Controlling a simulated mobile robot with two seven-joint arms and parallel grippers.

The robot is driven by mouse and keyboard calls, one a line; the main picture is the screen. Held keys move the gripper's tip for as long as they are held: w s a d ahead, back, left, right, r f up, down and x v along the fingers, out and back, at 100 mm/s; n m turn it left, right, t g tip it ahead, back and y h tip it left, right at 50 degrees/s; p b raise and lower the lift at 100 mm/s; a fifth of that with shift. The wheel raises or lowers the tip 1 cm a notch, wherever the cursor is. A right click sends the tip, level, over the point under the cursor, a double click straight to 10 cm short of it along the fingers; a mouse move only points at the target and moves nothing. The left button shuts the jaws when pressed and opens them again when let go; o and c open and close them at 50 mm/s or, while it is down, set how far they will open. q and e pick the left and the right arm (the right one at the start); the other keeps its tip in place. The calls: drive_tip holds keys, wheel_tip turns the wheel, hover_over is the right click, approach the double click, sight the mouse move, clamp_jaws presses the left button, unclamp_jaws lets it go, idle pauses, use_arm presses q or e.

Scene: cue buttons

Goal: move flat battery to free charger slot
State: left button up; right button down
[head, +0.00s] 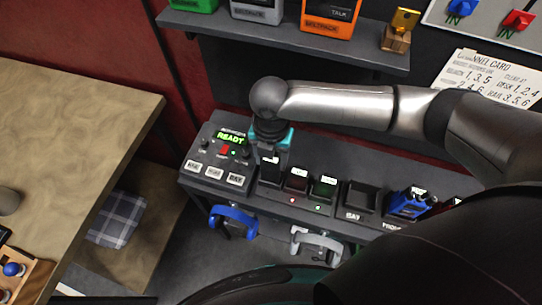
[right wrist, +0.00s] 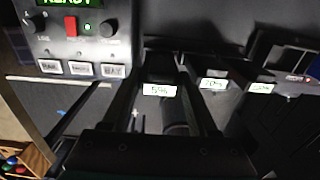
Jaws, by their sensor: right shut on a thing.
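My right gripper (head: 270,152) points down at the left end of the charger row and is shut on a dark battery (head: 269,174). In the right wrist view the battery's white label (right wrist: 160,90) appears to read 5%, between the two fingers. I cannot tell whether its lower end is seated or lifted. Further right is an open, empty-looking dark bay (head: 360,198). My left gripper is out of view.
A control panel (head: 220,155) with a green READY display stands left of the batteries. A blue device (head: 408,203) sits right of the bay. Blue (head: 233,221) and grey (head: 317,243) headsets hang from the front edge. A shelf (head: 300,45) overhangs behind my arm.

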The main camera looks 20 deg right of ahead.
drive_tip(key=shift+f+b, duration=0.65)
drive_tip(key=shift+f, duration=0.5)
drive_tip(key=shift+c, duration=0.4)
unclamp_jaws()
wheel_tip(320, 180, up, 8)
drive_tip(key=shift+f, duration=0.2)
drive_tip(key=shift+s+f, duration=0.1)
